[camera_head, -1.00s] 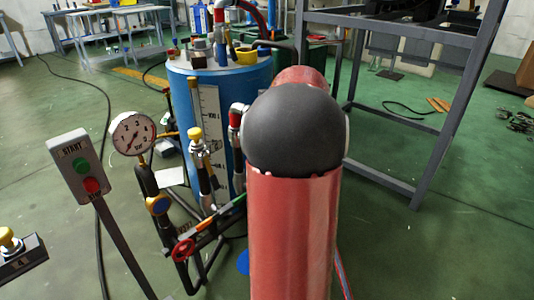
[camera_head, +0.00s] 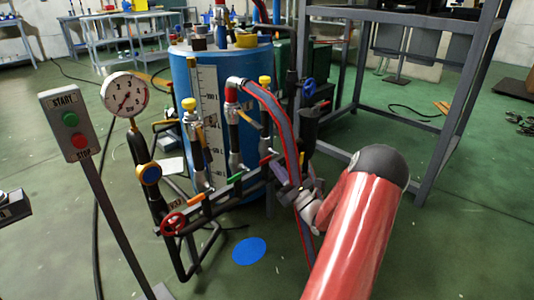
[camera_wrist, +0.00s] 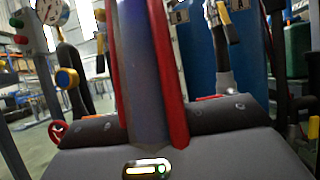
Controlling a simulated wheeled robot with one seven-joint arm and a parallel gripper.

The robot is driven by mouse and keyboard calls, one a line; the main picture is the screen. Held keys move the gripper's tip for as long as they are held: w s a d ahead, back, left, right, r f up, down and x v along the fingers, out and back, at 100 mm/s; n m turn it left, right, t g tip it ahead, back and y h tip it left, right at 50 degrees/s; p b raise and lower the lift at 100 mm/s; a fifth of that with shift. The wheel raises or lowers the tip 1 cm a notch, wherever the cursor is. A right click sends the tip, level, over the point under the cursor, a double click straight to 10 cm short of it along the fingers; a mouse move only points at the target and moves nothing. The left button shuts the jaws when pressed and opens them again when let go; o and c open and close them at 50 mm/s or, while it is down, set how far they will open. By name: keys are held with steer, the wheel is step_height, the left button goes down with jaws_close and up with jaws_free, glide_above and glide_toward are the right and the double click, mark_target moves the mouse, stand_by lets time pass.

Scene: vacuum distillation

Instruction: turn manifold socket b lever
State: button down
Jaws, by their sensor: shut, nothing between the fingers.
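The black manifold pipe (camera_head: 215,195) runs slantwise in front of the blue tank in the head view. My gripper (camera_head: 281,174) is shut and empty at the pipe's right end, close beside the red lever; contact is unclear. In the wrist view the hose (camera_wrist: 145,80) crosses the middle and hides much; the fingertips are not clear.
A pressure gauge (camera_head: 124,94) and red handwheel (camera_head: 172,224) are at the pipe's left end. A start/stop post (camera_head: 72,122) stands further left. The blue tank (camera_head: 218,75) is behind, a grey steel frame (camera_head: 455,110) at right. The hose hangs beside my gripper.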

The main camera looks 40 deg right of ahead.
mark_target(262, 129)
steer(key=w+r, duration=0.7)
steer(key=r, duration=0.1)
steer(key=shift+w+a+r, duration=0.3)
steer(key=shift+r, duration=0.05)
steer(key=shift+r+g+p, duration=0.3)
steer(key=shift+r+p, duration=0.25)
steer(key=shift+p, duration=0.55)
steer(key=r+g+p, duration=0.1)
steer(key=p, duration=0.1)
steer(key=s+r+g+p, duration=0.1)
steer(key=p, duration=0.2)
steer(key=shift+r, duration=0.15)
steer(key=shift+s+r+p, duration=0.15)
steer(key=shift+r+p, duration=0.25)
steer(key=shift+p, duration=0.2)
